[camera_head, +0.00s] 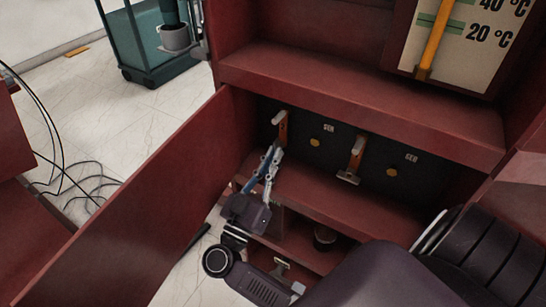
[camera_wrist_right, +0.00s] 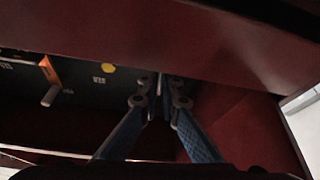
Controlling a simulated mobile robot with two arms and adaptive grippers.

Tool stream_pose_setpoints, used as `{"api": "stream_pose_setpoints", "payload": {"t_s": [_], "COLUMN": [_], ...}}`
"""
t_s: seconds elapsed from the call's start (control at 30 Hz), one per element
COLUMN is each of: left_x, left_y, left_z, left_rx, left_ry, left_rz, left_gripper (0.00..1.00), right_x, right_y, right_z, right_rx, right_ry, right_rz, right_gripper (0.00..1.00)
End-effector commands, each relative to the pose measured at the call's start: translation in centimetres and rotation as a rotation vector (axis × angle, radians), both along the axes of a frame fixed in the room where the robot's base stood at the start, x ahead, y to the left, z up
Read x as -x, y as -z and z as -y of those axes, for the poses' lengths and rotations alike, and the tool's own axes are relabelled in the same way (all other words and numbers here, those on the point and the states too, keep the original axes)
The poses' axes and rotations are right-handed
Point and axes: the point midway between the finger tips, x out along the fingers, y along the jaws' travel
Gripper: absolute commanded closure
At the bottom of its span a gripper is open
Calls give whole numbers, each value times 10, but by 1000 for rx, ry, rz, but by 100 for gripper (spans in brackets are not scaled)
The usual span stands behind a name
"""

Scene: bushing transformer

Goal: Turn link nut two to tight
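Two orange links with pale cross handles hang on the dark back panel of the red cabinet: a left link (camera_head: 282,128) and a right link (camera_head: 355,158). A pale nut (camera_head: 348,178) shows at the foot of the right link. My right gripper (camera_head: 275,153) has its blue fingers up at the foot of the left link. These fingers hide that foot, so I cannot tell whether they touch or hold a nut there. In the right wrist view the fingertips (camera_wrist_right: 160,95) stand close together with a narrow gap. My left gripper is not in view.
The cabinet shelf (camera_head: 320,200) runs below the links, with an open door (camera_head: 150,205) at the left and an overhang (camera_head: 360,105) above. A dark round object (camera_head: 325,238) sits beneath the shelf. Cables (camera_head: 80,180) lie on the floor; a green trolley (camera_head: 150,50) stands behind.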

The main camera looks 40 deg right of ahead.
Motion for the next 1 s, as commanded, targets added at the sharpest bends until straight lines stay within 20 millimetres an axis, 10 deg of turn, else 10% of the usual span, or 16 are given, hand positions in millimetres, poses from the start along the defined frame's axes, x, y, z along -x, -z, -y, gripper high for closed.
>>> {"api": "stream_pose_setpoints", "payload": {"t_s": [0.83,1.0], "left_x": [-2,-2], "left_y": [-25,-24], "left_z": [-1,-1], "left_rx": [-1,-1], "left_ry": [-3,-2], "left_rz": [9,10], "left_gripper": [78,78], "right_x": [-3,-3], "right_y": [0,0], "right_z": [-1,-1], "right_rx": [-95,-94], "right_ry": [0,0], "right_rz": [230,229], "right_gripper": [100,79]}}
